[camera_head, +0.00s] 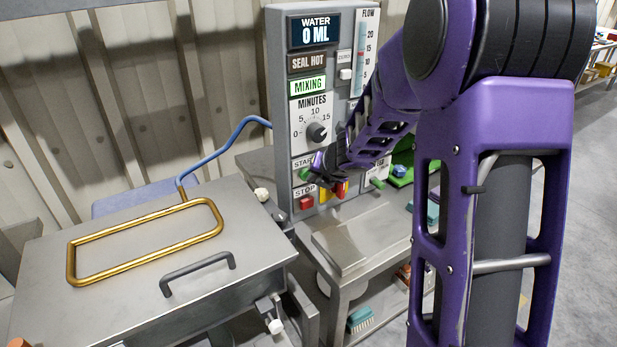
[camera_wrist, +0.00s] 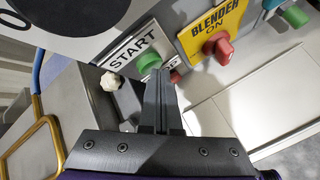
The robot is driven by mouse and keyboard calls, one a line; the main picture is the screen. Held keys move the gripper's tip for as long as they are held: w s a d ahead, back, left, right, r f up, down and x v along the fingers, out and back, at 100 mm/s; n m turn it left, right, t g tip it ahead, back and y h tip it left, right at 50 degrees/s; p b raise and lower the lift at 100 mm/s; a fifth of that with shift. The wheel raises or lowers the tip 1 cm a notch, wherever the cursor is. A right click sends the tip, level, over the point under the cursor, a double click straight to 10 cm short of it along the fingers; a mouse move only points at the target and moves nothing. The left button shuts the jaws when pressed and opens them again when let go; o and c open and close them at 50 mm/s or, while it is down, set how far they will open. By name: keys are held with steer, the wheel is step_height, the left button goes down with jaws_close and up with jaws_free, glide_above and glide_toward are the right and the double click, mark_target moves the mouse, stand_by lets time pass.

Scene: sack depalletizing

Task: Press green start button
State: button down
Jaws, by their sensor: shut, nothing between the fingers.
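The control panel (camera_head: 279,75) stands upright at the back. Its green start button (camera_head: 304,174) shows just left of my gripper (camera_head: 322,168) in the head view. In the wrist view the green start button (camera_wrist: 149,63) sits below the white START label (camera_wrist: 134,46). My gripper (camera_wrist: 158,76) is shut and empty, with its fingertips right at the button and covering part of it. I cannot tell whether they touch it. The MIXING sign (camera_head: 308,86) shows green, and the display (camera_head: 314,30) reads WATER 0 ML.
A red stop button (camera_head: 306,202) sits below the start button. A red knob on the yellow BLENDER ON plate (camera_wrist: 212,25) is to the right. A steel box with a dark handle (camera_head: 197,273) and a brass loop (camera_head: 145,243) stand at left.

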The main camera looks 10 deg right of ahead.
steer(key=shift+s, duration=0.1)
steer(key=shift+s+d+b, duration=0.3)
steer(key=shift+s+d, duration=0.05)
steer(key=shift+s, duration=0.4)
steer(key=s, duration=0.1)
steer(key=s+d, duration=0.1)
steer(key=s, duration=0.1)
steer(key=s+d+b, duration=0.1)
steer(key=shift+s, duration=0.3)
steer(key=shift+s, duration=0.1)
stand_by(0.6)
